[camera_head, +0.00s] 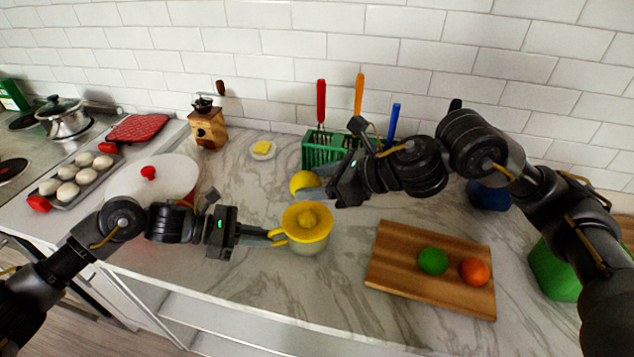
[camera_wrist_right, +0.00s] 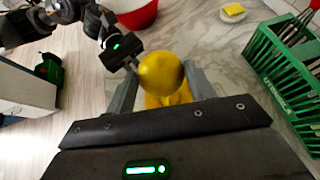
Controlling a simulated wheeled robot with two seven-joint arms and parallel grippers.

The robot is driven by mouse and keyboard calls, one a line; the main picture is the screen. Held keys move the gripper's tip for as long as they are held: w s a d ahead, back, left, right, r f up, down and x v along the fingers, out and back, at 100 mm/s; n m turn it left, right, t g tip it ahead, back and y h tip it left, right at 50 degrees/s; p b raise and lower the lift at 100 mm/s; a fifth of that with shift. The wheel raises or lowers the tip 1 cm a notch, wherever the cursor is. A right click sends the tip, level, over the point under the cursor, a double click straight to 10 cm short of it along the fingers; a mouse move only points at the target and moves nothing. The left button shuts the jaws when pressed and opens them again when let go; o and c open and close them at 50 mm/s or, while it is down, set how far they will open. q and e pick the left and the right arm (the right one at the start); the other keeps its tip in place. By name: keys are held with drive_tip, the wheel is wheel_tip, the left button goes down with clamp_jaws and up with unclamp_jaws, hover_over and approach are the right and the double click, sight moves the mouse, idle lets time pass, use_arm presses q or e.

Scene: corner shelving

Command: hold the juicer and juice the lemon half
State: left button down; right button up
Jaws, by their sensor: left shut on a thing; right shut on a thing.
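The juicer (camera_head: 307,222) has a yellow ribbed top over a pale cup and stands upright on the marble counter. The lemon's cut face is not visible.
A green utensil rack (camera_head: 318,152) stands behind my right gripper. A white-lidded red pot (camera_head: 165,178) is near my left arm. The counter's front edge is close.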

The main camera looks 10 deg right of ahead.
use_arm(q)
drive_tip(key=c, duration=1.4)
unclamp_jaws()
drive_tip(key=shift+f, duration=0.1)
drive_tip(key=shift+a, duration=0.1)
drive_tip(key=v, duration=0.7)
drive_tip(key=shift+a, duration=0.15)
